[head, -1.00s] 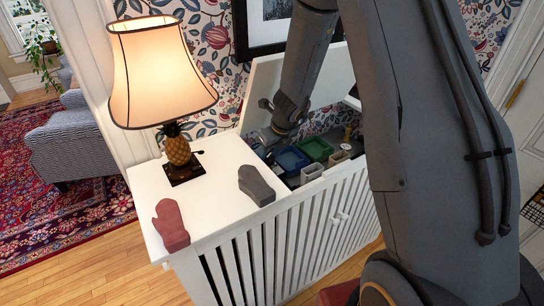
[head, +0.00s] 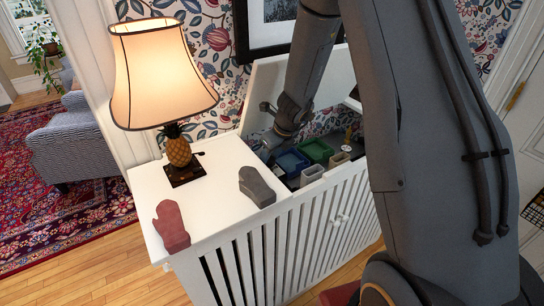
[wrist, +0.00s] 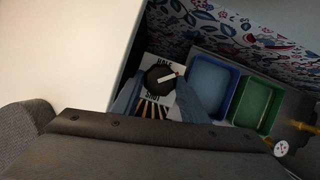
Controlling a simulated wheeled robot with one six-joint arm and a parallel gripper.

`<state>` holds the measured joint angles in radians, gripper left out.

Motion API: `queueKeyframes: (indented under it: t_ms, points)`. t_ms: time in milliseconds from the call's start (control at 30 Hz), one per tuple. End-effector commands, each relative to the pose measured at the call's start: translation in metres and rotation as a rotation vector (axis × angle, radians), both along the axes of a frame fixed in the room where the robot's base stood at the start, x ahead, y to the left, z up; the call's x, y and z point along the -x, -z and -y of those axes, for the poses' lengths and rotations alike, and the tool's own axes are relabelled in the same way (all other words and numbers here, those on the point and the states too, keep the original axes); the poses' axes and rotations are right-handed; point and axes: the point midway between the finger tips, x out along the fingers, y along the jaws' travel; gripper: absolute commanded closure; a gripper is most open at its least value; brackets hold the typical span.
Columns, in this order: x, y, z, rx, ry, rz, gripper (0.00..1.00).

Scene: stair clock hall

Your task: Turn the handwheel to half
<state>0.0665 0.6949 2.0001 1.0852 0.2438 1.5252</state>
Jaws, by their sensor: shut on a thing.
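The handwheel (wrist: 158,79) is a dark round knob with a white pointer bar, on a pale plate inside the white cabinet. The pointer lies toward the right and slightly up in the wrist view. The plate reads HALF above the knob and SHUT below it, partly covered. My gripper (wrist: 157,92) has a blue-grey finger on each side of the knob and is shut on it. In the head view my wrist reaches into the open cabinet (head: 335,200), and the handwheel is hidden there.
A blue tray (head: 291,161) and a green tray (head: 317,150) sit beside the handwheel. The raised lid (head: 335,80) stands behind my wrist. On the cabinet top are a lit lamp (head: 163,70), a grey mitten (head: 256,186) and a red mitten (head: 171,226).

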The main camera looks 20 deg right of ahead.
Motion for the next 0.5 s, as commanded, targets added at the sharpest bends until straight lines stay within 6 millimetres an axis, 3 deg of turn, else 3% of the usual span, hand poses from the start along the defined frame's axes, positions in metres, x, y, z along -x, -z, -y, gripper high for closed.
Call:
queueKeyframes:
  t_ms: [500]
  points:
    - [-0.0092,-0.0019,0.0055,0.007,-0.456,0.010,0.82]
